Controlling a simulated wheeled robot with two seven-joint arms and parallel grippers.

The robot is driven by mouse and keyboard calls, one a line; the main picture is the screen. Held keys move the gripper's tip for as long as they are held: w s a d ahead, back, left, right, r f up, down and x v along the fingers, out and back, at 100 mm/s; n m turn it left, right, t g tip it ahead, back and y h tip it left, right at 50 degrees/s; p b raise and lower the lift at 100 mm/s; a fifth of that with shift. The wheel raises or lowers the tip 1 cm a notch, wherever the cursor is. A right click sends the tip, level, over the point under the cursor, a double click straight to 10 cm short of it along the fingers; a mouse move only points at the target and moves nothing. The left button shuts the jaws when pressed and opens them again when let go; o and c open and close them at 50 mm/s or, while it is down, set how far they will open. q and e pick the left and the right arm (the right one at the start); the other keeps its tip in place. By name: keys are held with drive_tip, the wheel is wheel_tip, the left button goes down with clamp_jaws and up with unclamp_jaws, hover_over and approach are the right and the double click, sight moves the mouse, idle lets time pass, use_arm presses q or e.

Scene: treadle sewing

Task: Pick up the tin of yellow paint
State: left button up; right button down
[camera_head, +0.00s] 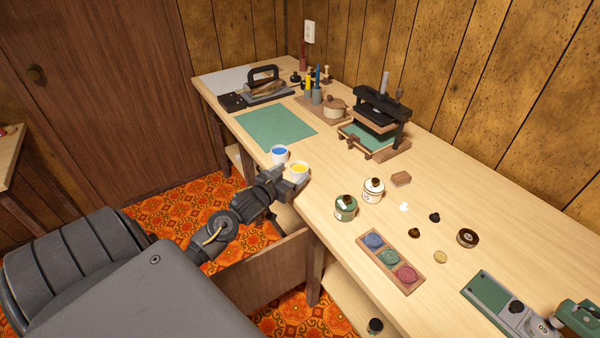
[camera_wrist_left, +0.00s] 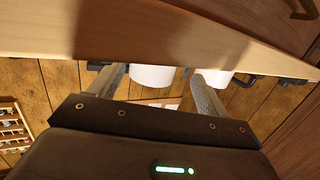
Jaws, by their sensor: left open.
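The tin of yellow paint (camera_head: 299,175) is a small white open tin with yellow inside, standing at the table's near edge. A similar tin of blue paint (camera_head: 280,157) stands just beyond it to the left. My left gripper (camera_head: 289,187) is at the table edge, right by the yellow tin. In the left wrist view, which looks upside down, its open fingers (camera_wrist_left: 162,82) have one white tin (camera_wrist_left: 152,76) between them, apparently the yellow one. Another white tin (camera_wrist_left: 217,76) is partly behind the right finger. The paint inside is hidden there. My right gripper is out of view.
On the wooden table (camera_head: 330,230) are a green mat (camera_head: 274,129), a black press (camera_head: 381,115), two lidded jars (camera_head: 373,191) (camera_head: 345,208) and a tray of coloured pads (camera_head: 391,262). An open drawer (camera_head: 265,270) juts out below the near edge.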

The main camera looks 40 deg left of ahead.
sight(304, 166)
use_arm(q)
drive_tip(key=shift+w, duration=0.45)
drive_tip(key=w, duration=0.2)
drive_tip(key=w+f, duration=0.1)
drive_tip(key=shift+w+d, duration=0.2)
drive_tip(key=shift+w, duration=0.6)
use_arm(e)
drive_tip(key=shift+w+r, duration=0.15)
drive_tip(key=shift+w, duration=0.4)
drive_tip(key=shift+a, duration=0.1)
use_arm(q)
drive_tip(key=c, duration=1.2)
drive_tip(key=shift+c, duration=0.2)
drive_tip(key=shift+r, duration=0.1)
